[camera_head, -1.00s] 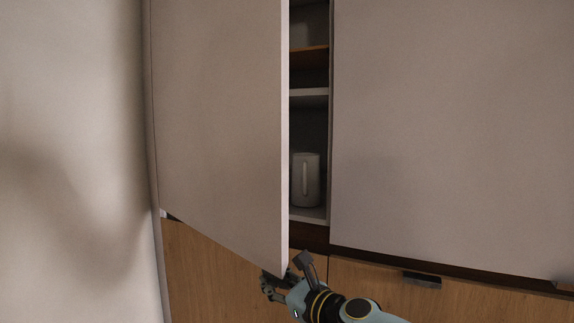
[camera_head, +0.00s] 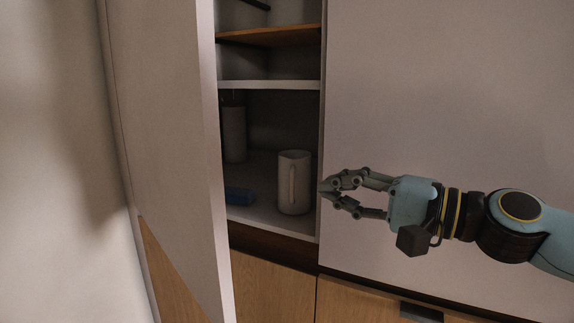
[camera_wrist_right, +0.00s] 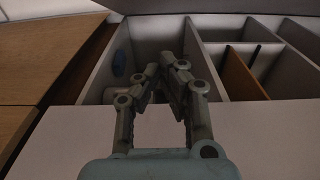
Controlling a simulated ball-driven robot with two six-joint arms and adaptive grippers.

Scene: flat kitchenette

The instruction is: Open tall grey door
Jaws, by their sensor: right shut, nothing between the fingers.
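The tall grey door (camera_head: 165,130) stands partly open in the head view, hinged at its left side and swung out toward me. Its free edge faces me, and the cabinet interior shows to its right. My right gripper (camera_head: 322,189) is shut and empty. It is in front of the right edge of the opening, beside the white mug, and apart from the open door. In the right wrist view its fingers (camera_wrist_right: 163,66) point toward the cabinet's shelf compartments. My left gripper is not in view.
A wooden shelf (camera_head: 270,37) is above. A closed grey panel (camera_head: 450,90) fills the right. Wooden fronts (camera_head: 275,292) lie below, one with a dark handle (camera_head: 421,312).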

